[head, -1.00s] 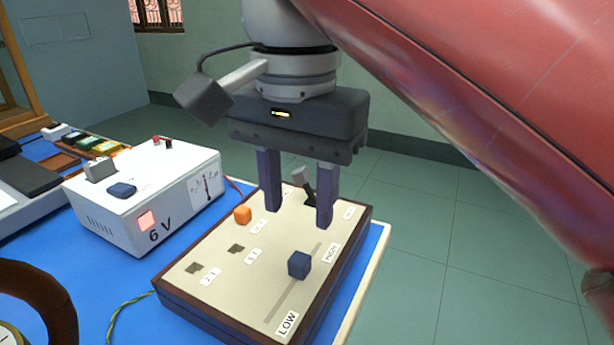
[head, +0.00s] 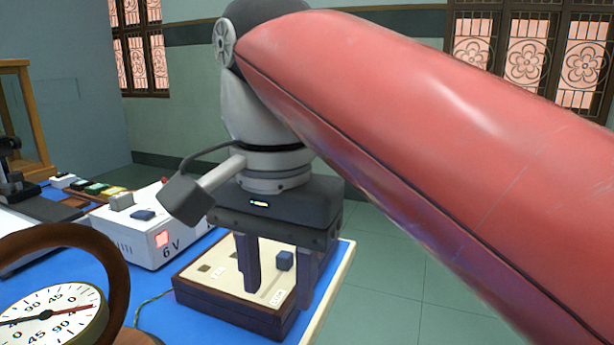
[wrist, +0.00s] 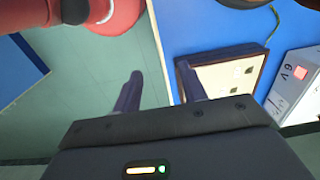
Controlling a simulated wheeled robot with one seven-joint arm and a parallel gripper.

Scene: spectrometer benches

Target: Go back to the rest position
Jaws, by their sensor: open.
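My gripper (head: 276,275) hangs in front of and above the control box (head: 226,309) in the head view. Its two dark fingers point down, stand apart and hold nothing. The box has a cream top, a dark wooden rim and a dark blue slider knob (head: 285,261), seen between the fingers. The orange knob is hidden in the head view. In the wrist view, my gripper (wrist: 158,85) is open near the bench edge, with the control box (wrist: 228,78) by its right finger.
A white 6 V power supply (head: 130,240) stands left of the box on the blue bench (head: 180,320). A round dial meter (head: 50,318) is at the front left. A wooden-framed case (head: 25,120) stands at the back left. The green floor (head: 400,300) right of the bench is clear.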

